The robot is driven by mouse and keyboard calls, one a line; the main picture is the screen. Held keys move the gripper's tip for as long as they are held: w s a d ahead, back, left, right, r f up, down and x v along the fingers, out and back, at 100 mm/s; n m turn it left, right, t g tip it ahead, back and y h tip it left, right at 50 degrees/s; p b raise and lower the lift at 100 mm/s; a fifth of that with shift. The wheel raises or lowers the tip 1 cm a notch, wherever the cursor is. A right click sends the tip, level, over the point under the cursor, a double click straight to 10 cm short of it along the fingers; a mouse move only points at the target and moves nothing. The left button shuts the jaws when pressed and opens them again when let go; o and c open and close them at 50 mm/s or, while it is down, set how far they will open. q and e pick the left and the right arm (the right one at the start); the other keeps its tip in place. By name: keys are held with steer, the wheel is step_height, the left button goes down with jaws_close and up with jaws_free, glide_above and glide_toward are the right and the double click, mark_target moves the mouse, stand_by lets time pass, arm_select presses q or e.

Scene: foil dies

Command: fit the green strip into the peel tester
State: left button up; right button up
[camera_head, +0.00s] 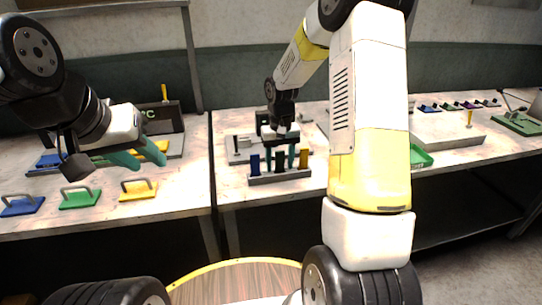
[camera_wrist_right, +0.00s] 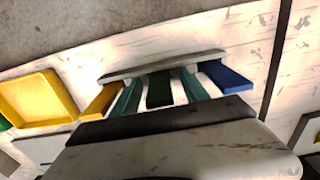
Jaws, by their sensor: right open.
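The green strip (camera_head: 280,161) stands upright in a grey rack (camera_head: 281,177), between a blue strip (camera_head: 255,164) and a yellow strip (camera_head: 304,158). My right gripper (camera_head: 279,158) is open above the rack, with one teal finger on each side of the green strip. The wrist view shows the dark green strip (camera_wrist_right: 159,90) between the two fingers (camera_wrist_right: 160,91), with gaps on both sides. My left gripper (camera_head: 138,157) is open and empty over the left table. A white-based fixture (camera_head: 238,155) stands behind the rack; I cannot tell whether it is the peel tester.
Blue (camera_head: 22,206), green (camera_head: 80,198) and yellow (camera_head: 139,190) handled plates lie on the left table. A green tray (camera_head: 420,157) and a white block with a yellow post (camera_head: 469,119) are to the right. A yellow tray (camera_wrist_right: 40,97) lies beside the rack.

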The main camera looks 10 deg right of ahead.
jaws_close()
steer(key=shift+r, duration=0.1)
stand_by(0.3)
